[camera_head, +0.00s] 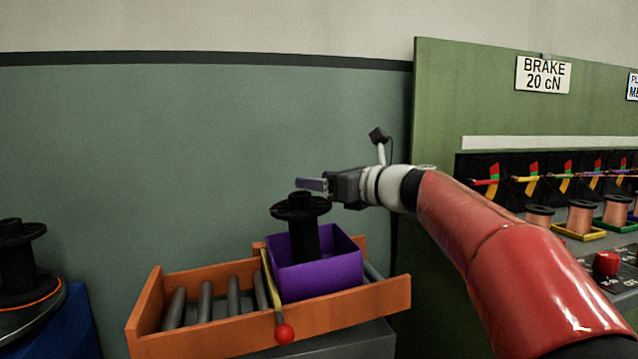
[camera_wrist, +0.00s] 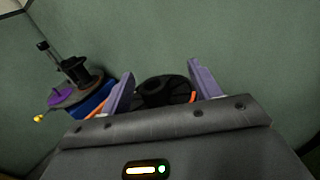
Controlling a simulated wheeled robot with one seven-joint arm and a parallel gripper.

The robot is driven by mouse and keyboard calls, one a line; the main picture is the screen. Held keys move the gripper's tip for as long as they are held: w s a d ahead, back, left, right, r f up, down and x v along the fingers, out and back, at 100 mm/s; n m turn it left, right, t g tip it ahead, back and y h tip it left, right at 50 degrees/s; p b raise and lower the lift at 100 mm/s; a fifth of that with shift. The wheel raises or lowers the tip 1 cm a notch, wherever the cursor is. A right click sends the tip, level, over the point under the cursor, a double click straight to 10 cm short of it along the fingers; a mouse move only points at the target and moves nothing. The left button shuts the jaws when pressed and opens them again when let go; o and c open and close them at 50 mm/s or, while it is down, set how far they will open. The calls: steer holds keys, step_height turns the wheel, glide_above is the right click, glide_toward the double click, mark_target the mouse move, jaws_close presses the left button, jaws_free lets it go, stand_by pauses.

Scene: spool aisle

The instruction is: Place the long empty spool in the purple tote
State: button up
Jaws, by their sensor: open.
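The long empty spool (camera_head: 303,232) is black and stands upright in the purple tote (camera_head: 318,279), its upper flange above the rim. The tote sits on the orange-sided roller conveyor. My gripper (camera_head: 312,184) is open and empty, just above the spool's top flange in the head view. In the wrist view, the black spool top (camera_wrist: 152,92) shows between and beyond the two purple fingers of my gripper (camera_wrist: 158,80). The spool's lower end is hidden by the tote wall.
The orange roller conveyor (camera_head: 150,312) has a yellow lever with a red knob (camera_head: 284,333) beside the tote. Another black spool (camera_head: 18,262) stands at far left above a blue base. Copper spools (camera_head: 580,216) and a red button (camera_head: 606,263) are at right before a green panel.

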steer(key=f+v, duration=0.1)
steer(key=v, duration=1)
steer(key=s+a+f+n+g+h, duration=0.1)
steer(key=s+f+n+g+h, duration=0.35)
steer(key=s+f+n, duration=0.75)
steer(key=s+d+f+n+h, duration=0.4)
steer(key=s+f+n, duration=0.3)
steer(key=s+f, duration=0.1)
steer(key=s+d+f+n+g+h+p, duration=0.1)
steer(key=s+d+f+n+h, duration=0.3)
steer(key=s+f+n, duration=0.3)
step_height(320, 180, down, 3)
steer(key=shift+s+r+h, duration=0.1)
steer(key=shift+s+h, duration=0.35)
